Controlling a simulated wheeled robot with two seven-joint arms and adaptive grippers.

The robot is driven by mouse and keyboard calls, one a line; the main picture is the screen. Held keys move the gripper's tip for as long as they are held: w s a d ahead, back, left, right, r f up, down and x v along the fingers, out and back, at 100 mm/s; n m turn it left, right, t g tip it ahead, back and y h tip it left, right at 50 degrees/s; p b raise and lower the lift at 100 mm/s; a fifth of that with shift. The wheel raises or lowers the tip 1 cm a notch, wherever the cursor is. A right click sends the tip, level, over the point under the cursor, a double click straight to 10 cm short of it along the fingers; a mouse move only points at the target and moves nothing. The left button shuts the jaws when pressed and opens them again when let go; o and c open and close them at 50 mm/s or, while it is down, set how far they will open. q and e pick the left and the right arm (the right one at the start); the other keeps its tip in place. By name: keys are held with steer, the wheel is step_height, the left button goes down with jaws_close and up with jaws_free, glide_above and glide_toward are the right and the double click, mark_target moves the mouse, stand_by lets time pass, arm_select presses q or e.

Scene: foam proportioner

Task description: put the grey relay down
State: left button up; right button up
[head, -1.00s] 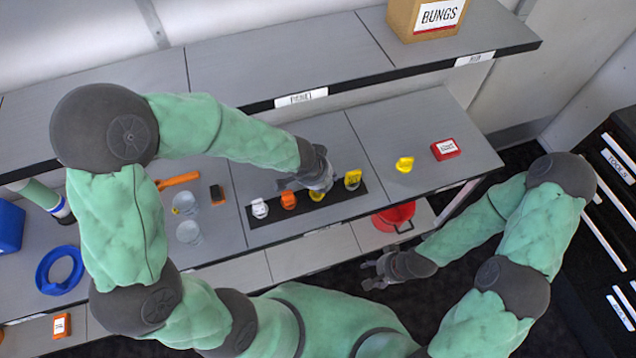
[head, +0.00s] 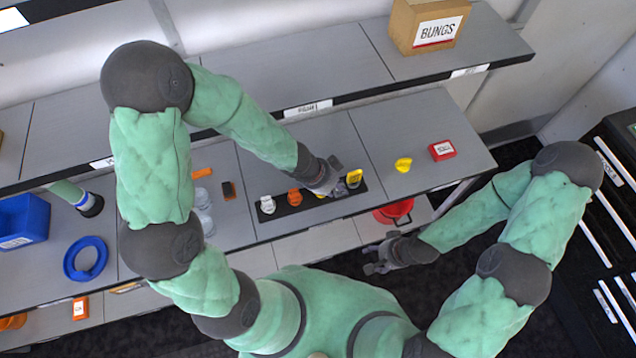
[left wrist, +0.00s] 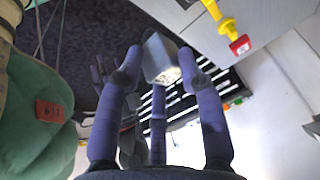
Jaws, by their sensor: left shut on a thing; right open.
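The grey relay (left wrist: 160,58) is a small grey block between the fingertips of my left gripper (left wrist: 165,70) in the left wrist view. My left gripper (head: 332,176) is shut on it, over the right part of a black strip (head: 290,210) on the lower shelf in the head view. The relay is hard to tell from the fingers there, and whether it touches the strip is unclear. White (head: 267,204), orange (head: 294,197) and yellow (head: 354,178) pieces stand on the strip. My right gripper (head: 374,262) is open and empty, in front of the shelf.
A yellow piece (head: 403,165) and a red labelled block (head: 442,150) lie to the right. A red bucket (head: 393,212) is below. The BUNGS box (head: 425,25) stands on the upper shelf. A blue ring (head: 70,262) and blue bin (head: 22,222) are at left. The right shelf panel has free room.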

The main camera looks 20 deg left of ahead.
arm_select(q)
steer(key=w+a+f, duration=0.1)
steer(key=a+f, duration=0.1)
steer(key=w+a+f, duration=0.1)
steer(key=a+f, duration=0.1)
steer(key=w+a+f, duration=0.1)
steer(key=a+f, duration=0.1)
steer(key=shift+w+f+b, duration=0.3)
steer(key=shift+w+b, duration=0.1)
step_height(320, 180, down, 4)
steer(key=b, duration=0.2)
steer(key=shift+w+a+r+b, duration=0.15)
steer(key=shift+b, duration=0.15)
steer(key=shift+r, duration=0.1)
steer(key=o, duration=1.2)
